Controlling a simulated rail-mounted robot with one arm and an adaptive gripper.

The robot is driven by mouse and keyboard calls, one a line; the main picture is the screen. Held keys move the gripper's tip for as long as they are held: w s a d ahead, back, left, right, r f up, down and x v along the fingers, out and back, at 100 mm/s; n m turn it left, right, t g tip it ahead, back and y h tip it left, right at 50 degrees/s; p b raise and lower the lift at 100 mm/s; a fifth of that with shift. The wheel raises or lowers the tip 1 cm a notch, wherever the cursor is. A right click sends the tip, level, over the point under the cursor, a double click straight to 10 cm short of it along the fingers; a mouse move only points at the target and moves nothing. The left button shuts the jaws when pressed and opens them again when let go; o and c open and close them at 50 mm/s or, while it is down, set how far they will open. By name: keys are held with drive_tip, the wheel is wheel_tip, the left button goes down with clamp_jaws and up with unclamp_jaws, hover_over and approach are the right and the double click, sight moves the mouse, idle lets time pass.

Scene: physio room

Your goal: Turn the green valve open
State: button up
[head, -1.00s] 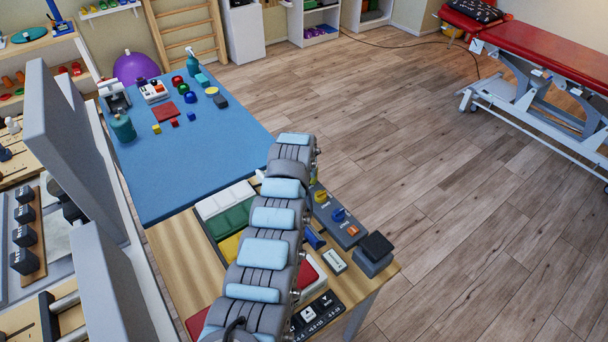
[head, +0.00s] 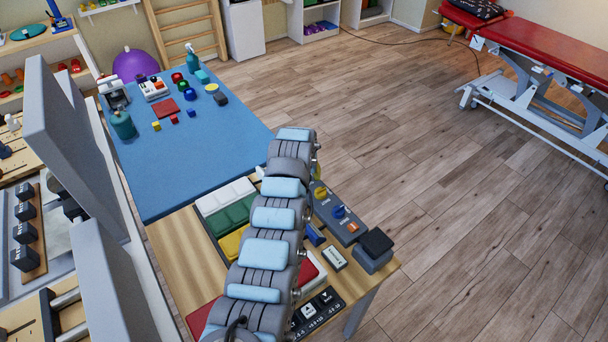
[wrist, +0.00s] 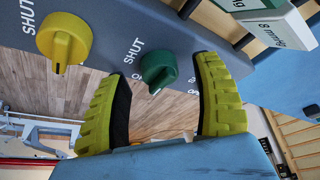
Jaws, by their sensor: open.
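The green valve (wrist: 157,70) is a round knob with a raised grip on a dark grey panel (wrist: 130,18) in the wrist view. A "SHUT" label is printed to its upper left. A short mark at its lower edge points down. My gripper (wrist: 162,76) is open, with one yellow-green ridged finger on each side of the green valve. There are visible gaps between the fingers and the knob.
A yellow knob (wrist: 64,42) with its own "SHUT" label sits left of the green one. A white block marked 8 mmHg (wrist: 280,30) is close at the upper right. In the head view, a blue knob (head: 339,211) is on the panel, beside a black-topped block (head: 376,243).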

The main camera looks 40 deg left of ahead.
drive_tip(key=v, duration=1.1)
idle(0.3)
drive_tip(key=shift+r, duration=0.1)
idle(0.4)
